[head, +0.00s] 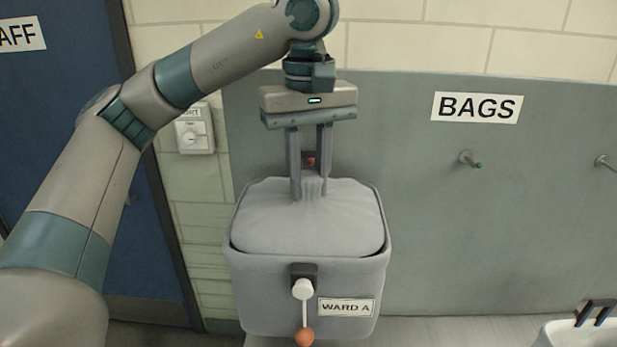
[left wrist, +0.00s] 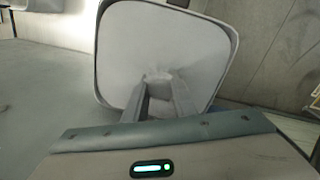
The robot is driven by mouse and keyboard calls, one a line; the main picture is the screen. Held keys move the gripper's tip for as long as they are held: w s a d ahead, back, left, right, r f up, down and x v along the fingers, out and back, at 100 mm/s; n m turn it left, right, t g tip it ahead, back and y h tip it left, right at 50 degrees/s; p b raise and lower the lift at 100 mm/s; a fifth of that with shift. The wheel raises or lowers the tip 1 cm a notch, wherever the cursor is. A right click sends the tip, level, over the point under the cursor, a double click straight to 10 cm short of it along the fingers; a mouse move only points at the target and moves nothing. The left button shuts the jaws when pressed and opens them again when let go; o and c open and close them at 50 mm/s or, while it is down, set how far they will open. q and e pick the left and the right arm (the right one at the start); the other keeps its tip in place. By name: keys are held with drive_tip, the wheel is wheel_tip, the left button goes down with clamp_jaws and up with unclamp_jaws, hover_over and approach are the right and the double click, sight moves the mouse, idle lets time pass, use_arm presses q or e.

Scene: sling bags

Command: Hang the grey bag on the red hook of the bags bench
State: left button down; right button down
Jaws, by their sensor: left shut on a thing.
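The two fingers are shut on the gathered top of the bag, which also shows in the left wrist view (left wrist: 165,45). A small red tip, probably the red hook (head: 310,160), shows between the fingers against the grey board (head: 400,200) behind. Most of that hook is hidden by my gripper. My right gripper is not in view.
A BAGS sign (head: 476,107) is on the board. A green-tipped hook (head: 470,160) is to the right, and another hook (head: 604,162) is at the right edge. A white container (head: 580,333) with a dark handle stands lower right. A blue door (head: 60,130) is at left.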

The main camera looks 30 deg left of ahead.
use_arm(q)
drive_tip(key=c, duration=1.4)
unclamp_jaws()
drive_tip(key=shift+r, duration=0.1)
wheel_tip(320, 180, up, 17)
drive_tip(key=shift+r, duration=0.15)
